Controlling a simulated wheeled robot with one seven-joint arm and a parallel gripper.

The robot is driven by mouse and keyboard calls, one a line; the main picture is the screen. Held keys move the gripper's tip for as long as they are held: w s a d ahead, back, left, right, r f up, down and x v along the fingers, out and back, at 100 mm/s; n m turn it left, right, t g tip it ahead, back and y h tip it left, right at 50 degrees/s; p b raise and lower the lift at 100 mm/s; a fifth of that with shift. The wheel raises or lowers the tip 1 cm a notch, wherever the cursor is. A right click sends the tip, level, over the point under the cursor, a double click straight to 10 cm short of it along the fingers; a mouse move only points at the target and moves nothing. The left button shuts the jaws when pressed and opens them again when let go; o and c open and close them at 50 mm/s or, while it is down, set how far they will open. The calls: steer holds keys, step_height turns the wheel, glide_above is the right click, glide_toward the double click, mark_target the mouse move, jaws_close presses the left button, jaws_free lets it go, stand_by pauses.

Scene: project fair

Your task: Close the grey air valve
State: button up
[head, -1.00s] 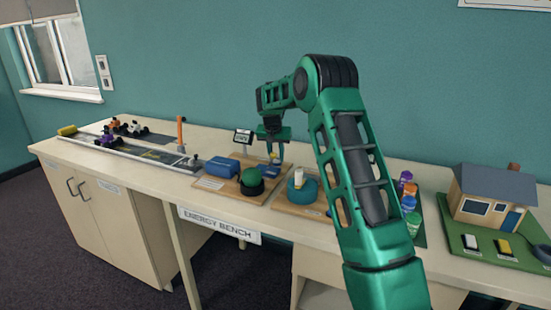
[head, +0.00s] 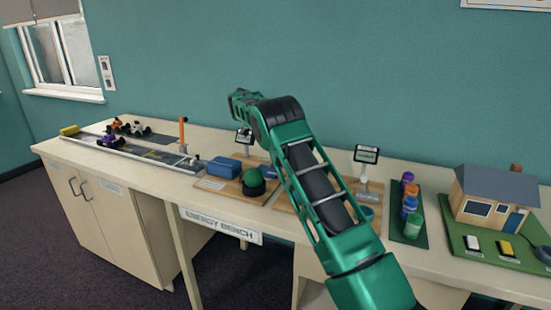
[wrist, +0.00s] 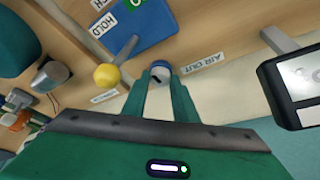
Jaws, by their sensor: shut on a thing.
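In the wrist view, the air valve (wrist: 160,73) is a small round grey knob with a dark mark on top and blue at its rim. It sits on the wooden board beside the "AIR OUT" label (wrist: 203,63). My gripper (wrist: 160,80) is shut on this knob, with one green finger on each side of it. The exact turn of the valve is hard to read. In the head view, my arm hides the valve and my gripper.
A yellow ball-topped lever (wrist: 107,76) on a blue panel (wrist: 128,35) stands close left of the valve. A dark-framed display (wrist: 292,88) is to the right. On the bench, a green dome (head: 253,178), several coloured jars (head: 409,204) and a model house (head: 495,196) stand around.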

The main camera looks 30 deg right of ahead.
steer(key=shift+w+a+r+m, duration=0.1)
steer(key=shift+w+a+m, duration=0.2)
steer(key=shift+w+m, duration=0.1)
steer(key=shift+r, duration=0.1)
steer(key=o, duration=1)
steer(key=shift+o, duration=0.2)
steer(key=shift+s+d, duration=0.1)
steer(key=shift+d, duration=0.05)
steer(key=v, duration=1)
steer(key=shift+w+r, duration=0.25)
steer(key=shift+w, duration=0.15)
